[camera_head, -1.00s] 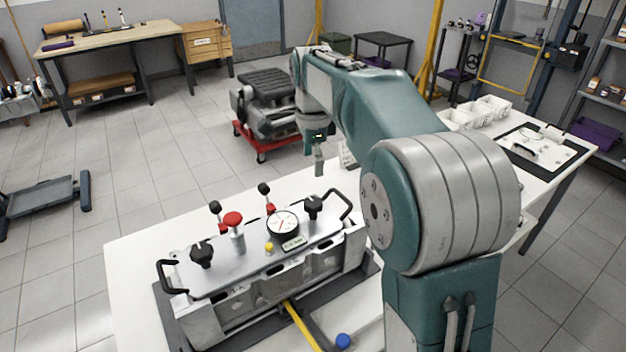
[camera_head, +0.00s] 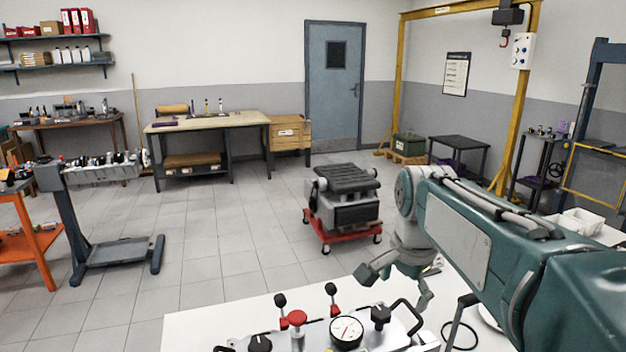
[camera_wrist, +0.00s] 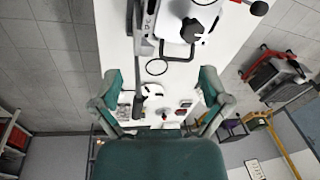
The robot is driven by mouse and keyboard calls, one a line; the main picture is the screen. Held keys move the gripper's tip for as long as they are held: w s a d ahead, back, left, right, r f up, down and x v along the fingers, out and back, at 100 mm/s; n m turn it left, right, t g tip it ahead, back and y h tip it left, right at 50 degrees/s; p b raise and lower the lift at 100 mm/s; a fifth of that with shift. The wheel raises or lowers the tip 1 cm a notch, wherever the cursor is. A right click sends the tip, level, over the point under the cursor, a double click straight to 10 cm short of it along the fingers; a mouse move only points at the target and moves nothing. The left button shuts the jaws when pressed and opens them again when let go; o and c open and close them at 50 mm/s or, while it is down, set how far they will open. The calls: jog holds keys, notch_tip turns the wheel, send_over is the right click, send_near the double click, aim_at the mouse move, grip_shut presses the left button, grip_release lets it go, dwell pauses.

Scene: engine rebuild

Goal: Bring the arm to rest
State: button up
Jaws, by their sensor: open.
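My arm reaches in from the right of the head view, with my gripper (camera_head: 394,292) at its end past the table's far edge area. Its two fingers are spread wide with nothing between them. The wrist view also shows my gripper (camera_wrist: 160,76) open, its green and grey fingers apart over the white table (camera_wrist: 145,55). The silver fixture plate with black handles and a round gauge (camera_head: 347,331) is at the bottom of the head view, apart from the gripper. Its lower part is cut off by the frame.
An engine on a red wheeled dolly (camera_head: 345,207) stands on the floor beyond the table. White bins (camera_head: 580,222) sit at the right, behind my arm. A grey engine stand (camera_head: 110,250) is at the left. The floor between is clear.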

jog(key=s+f+n+t, duration=0.1)
jog(key=s+f+n, duration=0.2)
jog(key=s, duration=0.6)
jog(key=s+f+n+t, duration=0.2)
jog(key=s+f+n, duration=0.2)
jog(key=s+n, duration=0.4)
jog(key=shift+s+t, duration=0.3)
jog(key=shift+s, duration=0.1)
